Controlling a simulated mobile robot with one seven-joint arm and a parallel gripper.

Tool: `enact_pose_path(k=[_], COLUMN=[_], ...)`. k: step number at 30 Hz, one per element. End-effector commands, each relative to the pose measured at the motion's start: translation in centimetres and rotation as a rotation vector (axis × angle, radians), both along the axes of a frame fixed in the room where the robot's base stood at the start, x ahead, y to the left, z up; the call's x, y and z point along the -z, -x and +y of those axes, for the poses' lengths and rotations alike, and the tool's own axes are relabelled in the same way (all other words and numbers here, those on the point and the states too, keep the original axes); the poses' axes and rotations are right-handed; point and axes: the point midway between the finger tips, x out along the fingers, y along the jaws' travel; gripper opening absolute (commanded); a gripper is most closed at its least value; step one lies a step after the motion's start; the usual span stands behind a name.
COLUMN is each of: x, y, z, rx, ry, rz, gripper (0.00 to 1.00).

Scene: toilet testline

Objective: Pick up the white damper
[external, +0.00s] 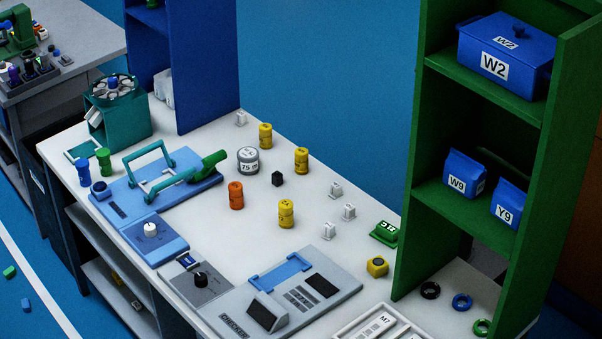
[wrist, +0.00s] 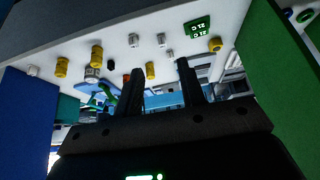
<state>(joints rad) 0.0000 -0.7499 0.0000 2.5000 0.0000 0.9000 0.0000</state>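Several small white blocks that look like white dampers stand on the white table. In the external view one is at the back (external: 241,118), and others are right of the middle (external: 336,190), (external: 349,211) and (external: 328,230). In the wrist view two white dampers show at the upper middle (wrist: 133,40), (wrist: 161,40), and one shows at the far left (wrist: 32,71). My gripper (wrist: 160,66) shows only in the wrist view, with its two dark fingers apart and nothing seen between them. The dampers appear beyond the fingertips, apart from them.
Yellow cylinders (external: 301,160), an orange cylinder (external: 236,195), a grey round weight (external: 248,160) and a black block (external: 277,179) stand near the dampers. A green shelf (external: 480,210) and a blue panel (external: 205,70) flank the table.

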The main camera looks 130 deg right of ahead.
Motion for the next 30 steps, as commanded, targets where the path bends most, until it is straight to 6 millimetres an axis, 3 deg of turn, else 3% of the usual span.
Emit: enact_pose_path(k=[5, 11, 20, 23, 30], x=[0.0, 0.0, 0.0, 0.0, 1.0], y=[0.0, 0.0, -0.4, -1.5, -6.8], z=[0.0, 0.0, -0.1, -0.4, -1.9], rx=[0.000, 0.000, 0.001, 0.005, 0.015], ry=[0.000, 0.000, 0.002, 0.009, 0.030], rz=[0.000, 0.000, 0.007, 0.031, 0.131], gripper=[0.36, 0.51, 0.51, 0.51, 0.51])
